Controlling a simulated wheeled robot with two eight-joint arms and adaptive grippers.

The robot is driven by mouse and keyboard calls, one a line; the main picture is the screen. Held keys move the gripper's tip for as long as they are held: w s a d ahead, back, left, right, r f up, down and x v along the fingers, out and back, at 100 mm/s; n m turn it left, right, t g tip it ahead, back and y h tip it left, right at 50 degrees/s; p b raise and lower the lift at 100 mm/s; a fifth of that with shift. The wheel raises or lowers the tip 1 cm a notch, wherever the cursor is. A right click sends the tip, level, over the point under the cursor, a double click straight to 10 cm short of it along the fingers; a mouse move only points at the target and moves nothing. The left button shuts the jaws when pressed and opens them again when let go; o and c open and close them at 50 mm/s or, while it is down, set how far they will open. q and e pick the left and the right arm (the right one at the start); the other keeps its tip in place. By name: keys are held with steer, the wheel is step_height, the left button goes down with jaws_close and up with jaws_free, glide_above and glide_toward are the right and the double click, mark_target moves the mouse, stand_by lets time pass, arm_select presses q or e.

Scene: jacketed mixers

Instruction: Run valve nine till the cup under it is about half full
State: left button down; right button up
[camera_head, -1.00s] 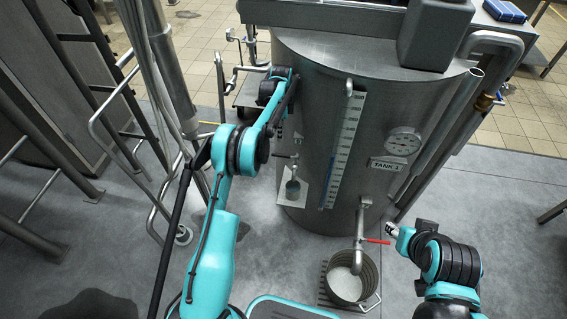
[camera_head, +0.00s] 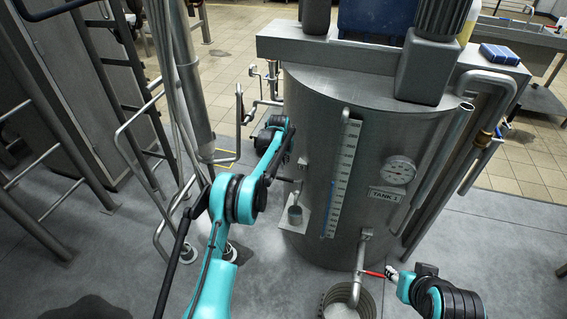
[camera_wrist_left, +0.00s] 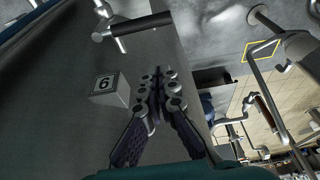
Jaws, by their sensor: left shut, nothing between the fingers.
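A small metal cup (camera_head: 295,213) hangs low on the tank's left side, in front of a pale plate; its fill level is too small to tell. A small valve with a dark handle (camera_head: 287,180) sits just above it. In the left wrist view, a black bar handle (camera_wrist_left: 140,27) stands at the top, and a tag block (camera_wrist_left: 108,88) carries a digit that reads as 6 or an upside-down 9. My left gripper (camera_wrist_left: 163,73) is shut and empty, apart from the handle. My right gripper (camera_head: 392,273) is beside a red lever (camera_head: 373,274); its fingers are unclear.
The steel tank (camera_head: 345,105) bears a level scale (camera_head: 342,180) and a round gauge (camera_head: 400,170). A bucket (camera_head: 370,300) stands under the lower spout. Pipes and frames (camera_head: 130,130) crowd the left; grey floor lies between.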

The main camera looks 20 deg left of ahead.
arm_select(q)
steer(key=b+x, duration=0.3)
steer(key=x, duration=0.5)
steer(key=s, duration=0.1)
steer(key=s+r, duration=0.1)
steer(key=s, duration=0.1)
steer(key=s+b, duration=0.1)
steer(key=shift+s+r, duration=0.2)
steer(key=shift+r, duration=0.15)
arm_select(e)
step_height(320, 180, down, 4)
steer(key=shift+f, duration=0.25)
